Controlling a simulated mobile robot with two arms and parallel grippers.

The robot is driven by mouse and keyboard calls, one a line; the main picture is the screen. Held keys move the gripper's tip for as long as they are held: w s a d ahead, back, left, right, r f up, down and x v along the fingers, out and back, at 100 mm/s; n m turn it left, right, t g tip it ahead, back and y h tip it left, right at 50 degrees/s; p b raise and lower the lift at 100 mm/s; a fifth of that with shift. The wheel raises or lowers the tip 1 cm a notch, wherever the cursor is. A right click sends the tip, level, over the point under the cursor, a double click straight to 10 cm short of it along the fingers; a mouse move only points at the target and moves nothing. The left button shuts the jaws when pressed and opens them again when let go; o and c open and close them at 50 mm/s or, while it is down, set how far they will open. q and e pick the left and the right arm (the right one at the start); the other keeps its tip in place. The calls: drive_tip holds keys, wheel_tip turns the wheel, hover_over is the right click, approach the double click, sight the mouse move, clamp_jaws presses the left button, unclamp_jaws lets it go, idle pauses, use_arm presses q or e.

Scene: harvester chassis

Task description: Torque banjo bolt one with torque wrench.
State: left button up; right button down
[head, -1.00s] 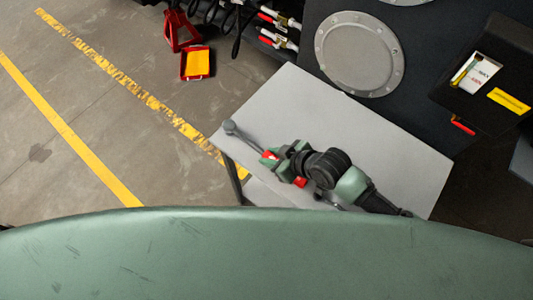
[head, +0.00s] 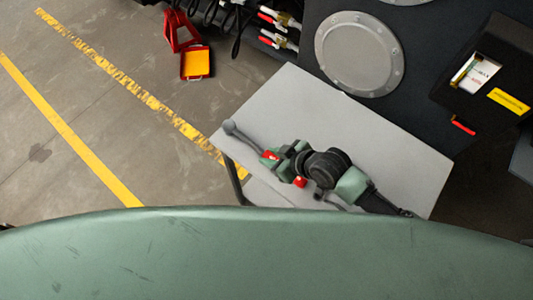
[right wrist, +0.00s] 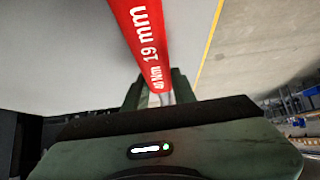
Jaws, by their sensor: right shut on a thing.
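My right gripper (head: 276,160) is shut on the torque wrench (head: 247,141) over the light grey table top. The wrench has a red handle, seen on both sides of the fingers, and a grey shaft with a rounded head pointing to the upper left. In the right wrist view the red handle (right wrist: 143,35) reads "19 mm" and sits between the fingers (right wrist: 157,95). Whether the wrench touches the table is unclear. Hose ends (head: 280,30) with red and white parts show at the top; I cannot make out banjo bolt one. My left gripper is not in view.
The grey table (head: 385,150) has bare room right of my gripper. Behind it stands a dark chassis panel with a round bolted cover (head: 358,54). A black box (head: 487,80) is at right. A red and yellow item (head: 196,63) lies on the floor.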

sight(271, 157)
drive_tip(key=shift+w+r, duration=0.1)
drive_tip(key=shift+r, duration=0.15)
wheel_tip(271, 157, up, 20)
drive_tip(key=shift+f, duration=0.15)
idle(0.3)
drive_tip(key=c, duration=2)
unclamp_jaws()
clamp_jaws()
